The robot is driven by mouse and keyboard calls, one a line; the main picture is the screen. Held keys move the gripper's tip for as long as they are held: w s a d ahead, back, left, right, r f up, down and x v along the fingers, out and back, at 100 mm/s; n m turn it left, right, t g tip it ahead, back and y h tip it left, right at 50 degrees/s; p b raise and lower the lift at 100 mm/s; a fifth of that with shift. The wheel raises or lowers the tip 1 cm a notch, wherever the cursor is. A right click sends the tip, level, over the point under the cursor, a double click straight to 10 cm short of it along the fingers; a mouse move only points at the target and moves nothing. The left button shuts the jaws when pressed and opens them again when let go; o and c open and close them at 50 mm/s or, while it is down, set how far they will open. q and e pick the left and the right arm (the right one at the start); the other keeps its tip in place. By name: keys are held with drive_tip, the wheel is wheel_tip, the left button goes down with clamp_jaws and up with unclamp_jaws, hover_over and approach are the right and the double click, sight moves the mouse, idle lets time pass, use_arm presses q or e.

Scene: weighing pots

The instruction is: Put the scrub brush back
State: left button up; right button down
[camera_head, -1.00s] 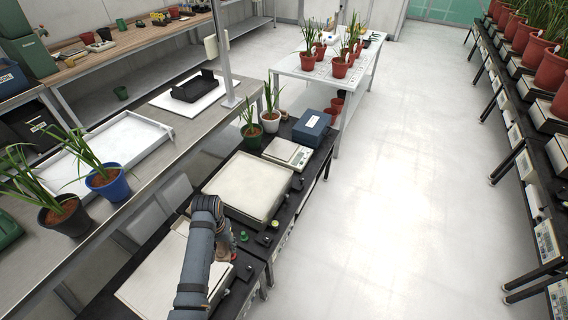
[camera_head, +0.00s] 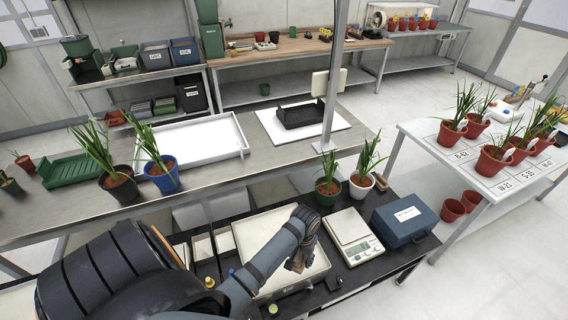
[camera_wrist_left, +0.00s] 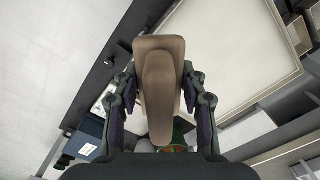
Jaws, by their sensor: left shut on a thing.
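The scrub brush (camera_wrist_left: 161,85) is a tan wooden block with a rounded handle, and it fills the middle of the left wrist view. My left gripper (camera_head: 299,262) is shut on it, with one dark finger on each side. In the head view they hang over the right part of a large cream weighing platform (camera_head: 252,232) on the black bench. The brush is small there, and its bristles cannot be made out. My right gripper is not in view.
Right of the platform stand a small balance (camera_head: 352,232) and a blue box (camera_head: 403,217). A metal post (camera_head: 331,105) rises from the steel table. A white tray (camera_head: 193,140) lies on that table.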

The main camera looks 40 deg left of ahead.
use_arm(q)
drive_tip(key=s+a+n, duration=0.5)
drive_tip(key=s, duration=0.3)
drive_tip(key=s+a+n, duration=0.4)
drive_tip(key=s+a, duration=0.2)
drive_tip(key=s, duration=0.2)
drive_tip(key=shift+n, duration=0.3)
drive_tip(key=w+f+b, duration=0.1)
drive_tip(key=w+f, duration=0.2)
drive_tip(key=w, duration=0.1)
drive_tip(key=w+d+f+b, duration=0.1)
drive_tip(key=w+f+b, duration=0.1)
drive_tip(key=w, duration=0.3)
drive_tip(key=w+d+f+b, duration=0.1)
drive_tip(key=w+f, duration=0.3)
drive_tip(key=shift+w+b, duration=0.2)
drive_tip(key=shift+b, duration=0.15)
drive_tip(key=shift+w+f, duration=0.15)
drive_tip(key=shift+f, duration=0.1)
drive_tip(key=shift+w+d+f+b, duration=0.1)
drive_tip(key=shift+f+b, duration=0.05)
drive_tip(key=shift+f, duration=0.75)
drive_tip(key=shift+w+f+b, duration=0.1)
drive_tip(key=shift+f+b, duration=0.05)
drive_tip(key=shift+f, duration=0.7)
drive_tip(key=shift+f, duration=0.1)
drive_tip(key=o, duration=1.1)
